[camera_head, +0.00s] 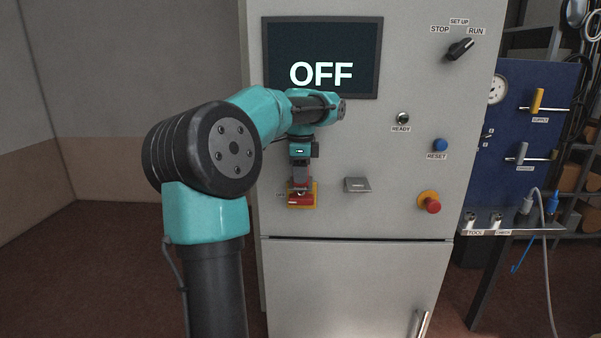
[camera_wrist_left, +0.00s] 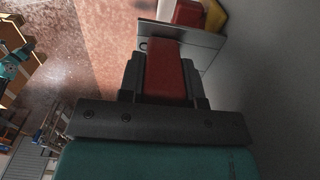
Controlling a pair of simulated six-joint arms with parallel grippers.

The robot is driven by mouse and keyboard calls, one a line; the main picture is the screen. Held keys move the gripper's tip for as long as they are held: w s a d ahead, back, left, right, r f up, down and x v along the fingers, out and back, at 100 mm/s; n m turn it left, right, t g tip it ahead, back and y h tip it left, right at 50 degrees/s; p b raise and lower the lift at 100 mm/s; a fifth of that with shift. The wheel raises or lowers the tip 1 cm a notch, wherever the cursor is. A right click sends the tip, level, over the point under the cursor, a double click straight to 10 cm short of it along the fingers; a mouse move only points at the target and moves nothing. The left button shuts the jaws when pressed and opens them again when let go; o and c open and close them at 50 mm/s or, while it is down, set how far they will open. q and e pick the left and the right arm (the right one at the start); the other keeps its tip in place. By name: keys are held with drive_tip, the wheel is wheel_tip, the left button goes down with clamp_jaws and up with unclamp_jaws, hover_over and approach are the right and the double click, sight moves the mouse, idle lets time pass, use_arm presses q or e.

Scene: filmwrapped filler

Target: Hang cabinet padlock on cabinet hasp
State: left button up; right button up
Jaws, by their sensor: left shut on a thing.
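My left gripper (camera_head: 301,183) points down in front of the cabinet, above a red and yellow switch (camera_head: 302,201). It is shut on a red block, which I take as the padlock (camera_wrist_left: 168,78), seen between the dark fingers in the left wrist view. A grey metal plate with a small hole (camera_wrist_left: 207,47), likely the hasp, juts from the cabinet wall just past the fingertips. Whether the padlock touches it or its shackle passes through the hole cannot be told. The shackle is hidden. My right gripper is not in view.
A small grey bracket (camera_head: 357,185) sticks out to the right of the switch. Further right are a red emergency button (camera_head: 431,206), a blue reset button (camera_head: 440,145) and a black selector knob (camera_head: 460,49). The screen (camera_head: 322,57) reads OFF. A blue tool panel (camera_head: 535,140) stands at the right.

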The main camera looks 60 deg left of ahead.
use_arm(q)
drive_tip(key=shift+f, duration=0.15)
idle(0.4)
drive_tip(key=o, duration=1.1)
drive_tip(key=shift+c, duration=0.2)
wheel_tip(320, 180, up, 17)
drive_tip(key=shift+r, duration=0.2)
idle(0.3)
drive_tip(key=shift+w, duration=0.1)
